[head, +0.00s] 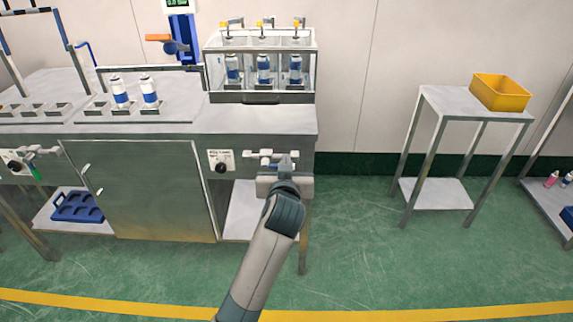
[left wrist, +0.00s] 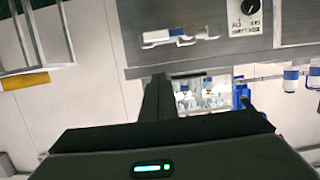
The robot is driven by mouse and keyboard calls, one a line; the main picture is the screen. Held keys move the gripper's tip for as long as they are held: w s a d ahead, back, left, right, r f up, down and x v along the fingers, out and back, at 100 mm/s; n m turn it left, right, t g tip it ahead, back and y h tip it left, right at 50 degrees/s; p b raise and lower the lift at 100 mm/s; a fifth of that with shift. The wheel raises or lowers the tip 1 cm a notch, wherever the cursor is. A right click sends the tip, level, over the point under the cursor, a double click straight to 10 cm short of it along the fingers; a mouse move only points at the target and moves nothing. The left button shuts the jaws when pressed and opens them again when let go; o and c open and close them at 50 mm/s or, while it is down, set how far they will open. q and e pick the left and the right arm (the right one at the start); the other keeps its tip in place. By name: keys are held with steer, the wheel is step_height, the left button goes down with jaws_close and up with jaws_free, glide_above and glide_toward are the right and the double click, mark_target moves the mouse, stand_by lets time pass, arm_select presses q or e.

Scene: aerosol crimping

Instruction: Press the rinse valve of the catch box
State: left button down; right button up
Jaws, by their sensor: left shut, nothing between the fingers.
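The clear-walled catch box (head: 210,72) stands on the right end of the steel bench, with several white-and-blue cans inside. Several small fittings with yellow parts (head: 262,25) rise from its top. On the bench front below, a white lever fitting (head: 262,154) sits beside a black knob with a label (head: 221,161). The lever also shows in the left wrist view (left wrist: 180,38). I cannot tell which fitting is the rinse valve. My left gripper (head: 286,160) is shut and empty in front of the lever's right end, partly covering it; contact is unclear. My right gripper is out of view.
Two white-and-blue cans (head: 149,92) stand on the bench left of the box. A blue tray (head: 77,206) lies on the lower shelf. A yellow bin (head: 500,92) is on a side table (head: 450,101) at the right. The green floor between is clear.

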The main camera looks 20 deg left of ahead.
arm_select(q)
steer(key=w+a+f, duration=0.1)
steer(key=w+f, duration=0.4)
steer(key=shift+w+a+f, duration=0.2)
steer(key=shift+w+a, duration=0.05)
steer(key=shift+a, duration=0.05)
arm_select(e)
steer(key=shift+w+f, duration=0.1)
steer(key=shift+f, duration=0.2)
arm_select(q)
steer(key=shift+a, duration=0.1)
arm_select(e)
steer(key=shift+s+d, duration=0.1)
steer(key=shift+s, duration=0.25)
arm_select(q)
steer(key=shift+f, duration=0.1)
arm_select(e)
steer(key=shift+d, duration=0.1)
